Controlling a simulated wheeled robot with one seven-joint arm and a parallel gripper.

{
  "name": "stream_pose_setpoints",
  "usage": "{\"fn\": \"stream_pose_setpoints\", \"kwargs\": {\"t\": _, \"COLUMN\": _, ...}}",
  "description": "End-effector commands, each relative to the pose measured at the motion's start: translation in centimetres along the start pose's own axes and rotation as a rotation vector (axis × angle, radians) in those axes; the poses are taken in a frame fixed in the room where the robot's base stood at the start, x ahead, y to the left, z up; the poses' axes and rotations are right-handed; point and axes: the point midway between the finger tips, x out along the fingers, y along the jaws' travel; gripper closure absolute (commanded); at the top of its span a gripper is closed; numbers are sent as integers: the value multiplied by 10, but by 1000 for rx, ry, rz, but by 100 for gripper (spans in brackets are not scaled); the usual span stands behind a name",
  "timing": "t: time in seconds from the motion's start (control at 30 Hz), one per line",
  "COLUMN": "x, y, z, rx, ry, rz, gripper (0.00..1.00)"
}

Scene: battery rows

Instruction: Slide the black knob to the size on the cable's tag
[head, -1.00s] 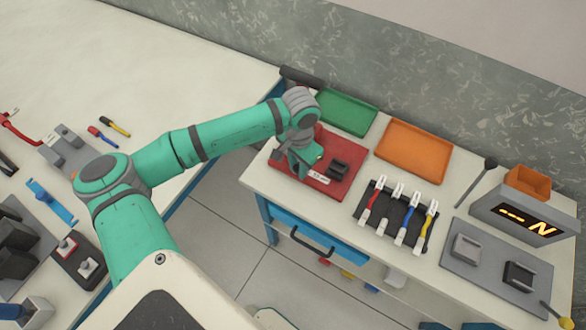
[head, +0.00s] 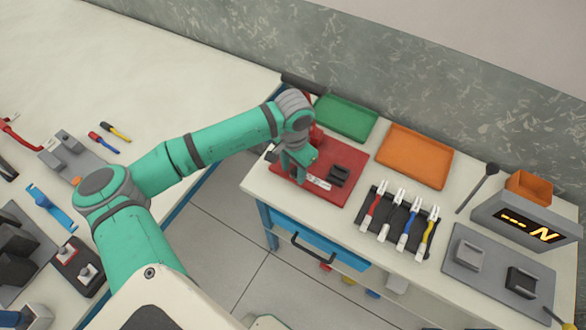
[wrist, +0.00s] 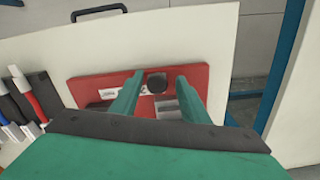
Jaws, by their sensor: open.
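The red crimp-tool-like base (head: 350,156) lies flat near the left end of the small bench, with a white strip label (head: 318,183) on its front part. In the head view, my gripper (head: 298,178) is low over the base and hides the knob. Strip markings and cable tags are too small to read.
Several coloured cables with white ends lie in a black rack (head: 388,190) to the right. A dark block (head: 338,175) stands on the red base. Green (head: 347,133) and orange (head: 414,182) trays sit behind.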

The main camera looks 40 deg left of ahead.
Motion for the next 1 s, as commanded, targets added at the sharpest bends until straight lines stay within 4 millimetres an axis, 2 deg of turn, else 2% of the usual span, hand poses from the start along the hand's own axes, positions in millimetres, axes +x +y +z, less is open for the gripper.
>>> {"fn": "stream_pose_setpoints", "kwargs": {"t": 0.17, "x": -17, "y": 0, "z": 0, "rx": 0, "ry": 3, "rz": -1, "gripper": 59}}
{"fn": "stream_pose_setpoints", "kwargs": {"t": 0.4, "x": -62, "y": -1, "z": 0, "rx": -1, "ry": 3, "rz": -2, "gripper": 59}}
{"fn": "stream_pose_setpoints", "kwargs": {"t": 0.6, "x": -92, "y": -1, "z": 0, "rx": -2, "ry": 2, "rz": -2, "gripper": 59}}
{"fn": "stream_pose_setpoints", "kwargs": {"t": 0.8, "x": -106, "y": -1, "z": 0, "rx": -1, "ry": 1, "rz": -2, "gripper": 59}}
{"fn": "stream_pose_setpoints", "kwargs": {"t": 1.0, "x": -108, "y": 0, "z": 0, "rx": 0, "ry": 1, "rz": -1, "gripper": 59}}
